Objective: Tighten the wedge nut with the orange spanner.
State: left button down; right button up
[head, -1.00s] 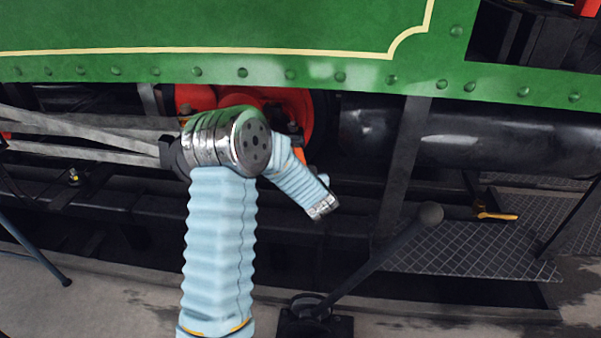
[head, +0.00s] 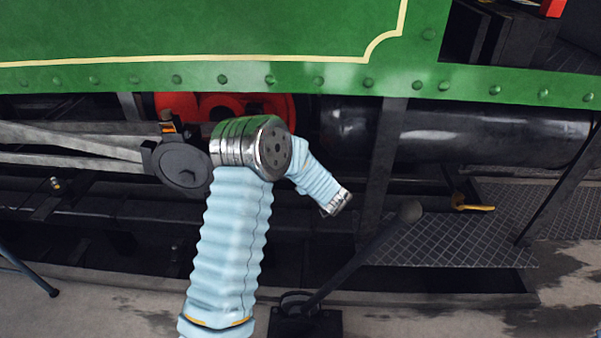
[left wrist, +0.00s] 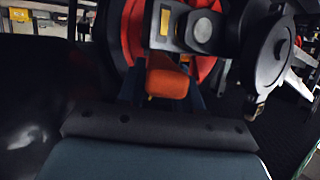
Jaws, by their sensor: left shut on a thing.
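The orange spanner shows in the left wrist view as an orange handle (left wrist: 168,83). My left gripper (left wrist: 165,90) is shut on it, with a dark finger on each side. Just beyond the handle is a dark block with a yellow mark (left wrist: 164,22) and a grey rounded end (left wrist: 203,31). I cannot tell which part is the wedge nut, or whether the spanner's head is on it. In the head view my pale-blue sleeved arm stands in front of the running gear and hides the gripper and spanner. My right gripper is not in view.
A black round rod end (head: 182,165) joins grey rods (head: 80,140) at left. A black cylinder (head: 450,135) lies under the green side panel (head: 180,35). A yellow-handled tool (head: 472,204) lies by the tread plate (head: 450,235). A black lever (head: 360,255) rises in front.

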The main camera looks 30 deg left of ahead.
pick_arm(q)
jog(key=shift+n+g+y, duration=0.6)
jog(key=shift+n+g, duration=0.3)
jog(key=w+d+p, duration=0.1)
jog(key=w, duration=0.1)
jog(key=w+d+p, duration=0.1)
jog(key=shift+w+d, duration=0.2)
jog(key=shift+w, duration=0.2)
jog(key=shift+a+f, duration=0.1)
jog(key=shift+f, duration=0.05)
jog(key=shift+w+a+b, duration=0.25)
jog(key=shift+a+b, duration=0.1)
jog(key=shift+a, duration=0.2)
